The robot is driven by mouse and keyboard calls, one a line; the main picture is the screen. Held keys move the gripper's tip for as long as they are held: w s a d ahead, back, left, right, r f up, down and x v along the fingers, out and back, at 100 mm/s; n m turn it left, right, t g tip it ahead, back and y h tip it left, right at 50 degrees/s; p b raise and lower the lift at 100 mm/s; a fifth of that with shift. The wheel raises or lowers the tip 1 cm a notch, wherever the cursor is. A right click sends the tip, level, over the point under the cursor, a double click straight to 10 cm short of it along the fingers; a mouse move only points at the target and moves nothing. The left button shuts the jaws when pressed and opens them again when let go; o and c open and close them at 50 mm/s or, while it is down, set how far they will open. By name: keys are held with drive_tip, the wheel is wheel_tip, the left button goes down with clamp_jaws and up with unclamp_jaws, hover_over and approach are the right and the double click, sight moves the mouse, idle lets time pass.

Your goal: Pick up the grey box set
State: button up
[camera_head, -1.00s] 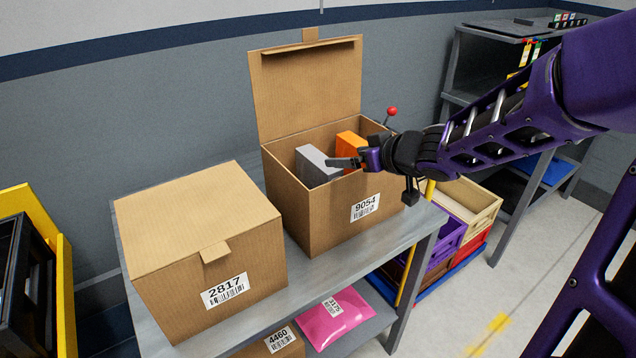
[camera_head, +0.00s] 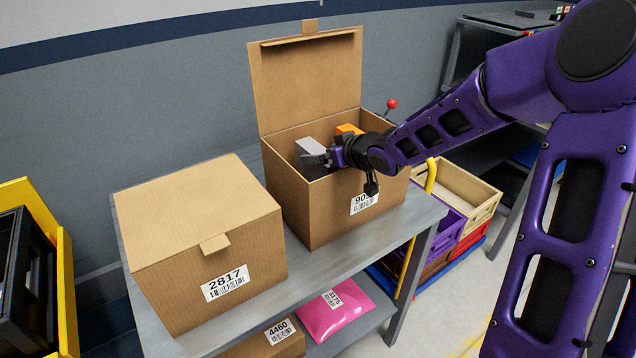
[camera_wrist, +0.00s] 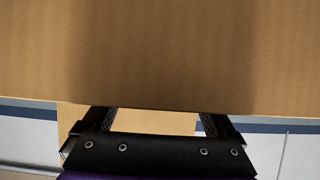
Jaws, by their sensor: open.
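The grey box set (camera_head: 308,148) stands inside the open cardboard box 9054 (camera_head: 300,215), near its left part. Its lower part is hidden by the box's front wall and my gripper. My gripper (camera_head: 316,159) is at the box opening, right in front of the grey box set in the head view; whether they touch cannot be told. In the wrist view my gripper (camera_wrist: 160,116) has its two fingers apart with nothing seen held between them. A brown cardboard surface (camera_wrist: 160,50) fills most of that view, and the grey box set does not show there.
An orange item (camera_head: 348,129) is in the same box, behind my wrist. The box's lid (camera_head: 306,80) stands upright at the back. Closed box 2817 (camera_head: 200,220) stands to the left on the grey table (camera_head: 405,218). A pink package (camera_head: 337,312) lies on the shelf below.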

sight(307, 145)
drive_tip(key=shift+x, duration=1.3)
drive_tip(key=shift+c, duration=0.3)
clamp_jaws()
